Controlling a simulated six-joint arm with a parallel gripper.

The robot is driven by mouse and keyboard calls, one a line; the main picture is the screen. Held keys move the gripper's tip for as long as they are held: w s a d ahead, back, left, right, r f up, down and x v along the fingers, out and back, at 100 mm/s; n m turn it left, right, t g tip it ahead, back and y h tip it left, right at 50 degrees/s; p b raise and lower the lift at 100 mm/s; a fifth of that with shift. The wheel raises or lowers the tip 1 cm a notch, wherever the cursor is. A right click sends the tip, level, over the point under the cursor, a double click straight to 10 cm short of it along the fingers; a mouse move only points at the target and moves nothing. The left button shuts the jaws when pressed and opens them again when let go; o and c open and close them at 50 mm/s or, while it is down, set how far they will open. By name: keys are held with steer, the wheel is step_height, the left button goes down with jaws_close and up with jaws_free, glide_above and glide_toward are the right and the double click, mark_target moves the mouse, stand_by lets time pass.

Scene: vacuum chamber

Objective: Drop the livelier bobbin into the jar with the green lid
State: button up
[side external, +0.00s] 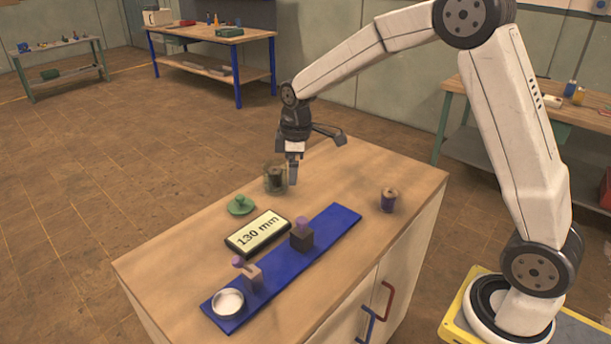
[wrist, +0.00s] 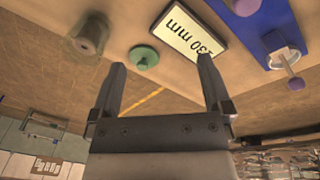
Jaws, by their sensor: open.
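My gripper (side external: 293,178) hangs just right of the jar in the side view, pointing down. In the wrist view its fingers (wrist: 160,72) are apart with nothing between them.
A display reading 130 mm (side external: 258,233) lies mid-bench. A blue strip (side external: 330,228) carries a dark block with a purple top (side external: 302,236), a pale block with a purple-ended piece (side external: 250,274) and a white round dish (side external: 228,301). Bare bench lies around the bobbin.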

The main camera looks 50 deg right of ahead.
steer(key=s+a+f+m, duration=0.1)
steer(key=s+m, duration=0.2)
steer(key=s, duration=0.4)
steer(key=s+a+f+m, duration=0.1)
steer(key=s+f+m, duration=0.1)
steer(key=s, duration=0.4)
steer(key=s+a+f+m+t, duration=0.1)
steer(key=s+m, duration=0.3)
steer(key=s, duration=0.3)
steer(key=shift+s+a+f, duration=0.3)
steer(key=shift+s+f, duration=0.05)
stand_by(0.4)
